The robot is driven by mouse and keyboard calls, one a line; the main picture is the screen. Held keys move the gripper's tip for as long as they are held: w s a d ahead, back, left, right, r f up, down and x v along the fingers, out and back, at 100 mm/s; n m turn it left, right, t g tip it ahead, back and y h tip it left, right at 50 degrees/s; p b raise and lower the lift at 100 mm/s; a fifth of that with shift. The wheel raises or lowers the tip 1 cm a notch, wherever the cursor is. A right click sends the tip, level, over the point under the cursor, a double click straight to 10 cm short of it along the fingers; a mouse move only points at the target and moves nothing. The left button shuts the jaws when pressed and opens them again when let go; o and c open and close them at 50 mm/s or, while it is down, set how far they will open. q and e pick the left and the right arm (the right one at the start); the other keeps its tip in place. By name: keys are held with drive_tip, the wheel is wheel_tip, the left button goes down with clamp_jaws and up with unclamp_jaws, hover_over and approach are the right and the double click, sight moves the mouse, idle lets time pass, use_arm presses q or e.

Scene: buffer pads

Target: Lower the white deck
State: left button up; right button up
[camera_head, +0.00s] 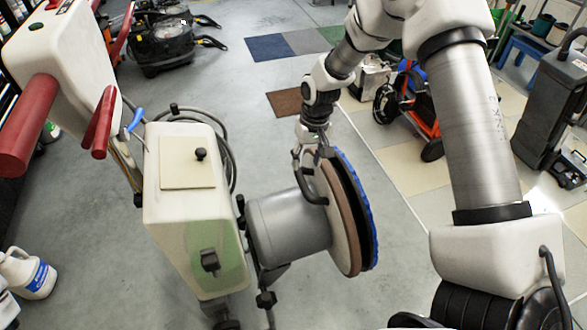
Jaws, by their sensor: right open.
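The floor buffer lies tipped, with a cream-white body (170,225) and a grey motor housing (287,228). Its round deck (341,235) stands on edge, with a pale and brownish rim. A blue pad layer (366,225) is on the deck's right face. My right gripper (311,165) is open at the deck's upper left edge, by the top of the housing. The fingers partly overlap the rim, and I cannot tell whether they touch it. My left gripper is not in view.
A cream machine head with red handles (25,125) is at upper left. A white jug (27,272) stands lower left. Black machines (165,40), floor mats (270,47) and an orange-framed cart (425,110) are behind. Grey floor is clear between the deck and my right arm.

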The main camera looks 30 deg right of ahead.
sight(303, 181)
drive_tip(key=f, duration=0.5)
drive_tip(key=a+f, duration=0.1)
drive_tip(key=f, duration=0.1)
drive_tip(key=shift+s+f, duration=0.1)
drive_tip(key=shift+f, duration=0.05)
drive_tip(key=shift+s+a, duration=0.1)
clamp_jaws()
